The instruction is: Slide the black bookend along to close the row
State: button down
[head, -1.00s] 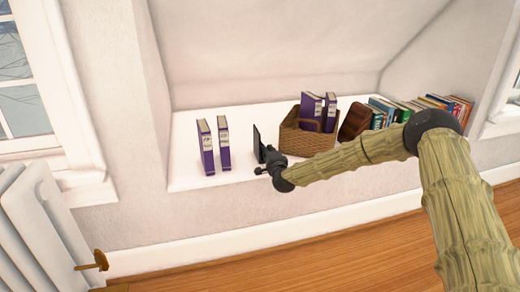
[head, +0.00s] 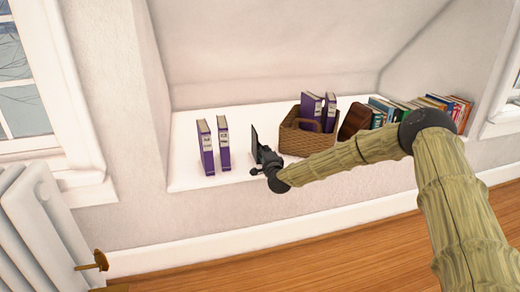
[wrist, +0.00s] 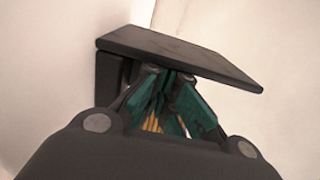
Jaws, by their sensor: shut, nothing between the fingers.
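The black bookend (head: 254,144) stands upright on the white ledge, to the right of two upright purple books (head: 214,146), with a gap between them. In the wrist view the bookend's dark plate (wrist: 185,55) spans the top of the picture, just past my fingers. My gripper (head: 257,171) is at the front right side of the bookend, at or very near it. In the wrist view my gripper (wrist: 172,78) has its fingertips together beside the plate, holding nothing. I cannot tell for sure whether they touch it.
A wicker basket (head: 303,143) with purple books stands right of the bookend. A brown object (head: 355,122) and a row of books (head: 440,104) stand farther right. The white ledge (head: 185,150) is bare at its left end.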

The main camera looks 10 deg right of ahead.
jog(key=shift+a, duration=0.65)
jog(key=shift+s+a, duration=0.1)
jog(key=shift+a, duration=1.85)
jog(key=shift+a, duration=0.35)
jog(key=shift+a, duration=1)
jog(key=shift+a, duration=0.3)
jog(key=shift+a, duration=0.65)
jog(key=shift+a+p, duration=0.3)
jog(key=shift+a, duration=0.05)
jog(key=shift+s+a, duration=0.1)
jog(key=shift+a, duration=0.9)
jog(key=shift+a, duration=0.35)
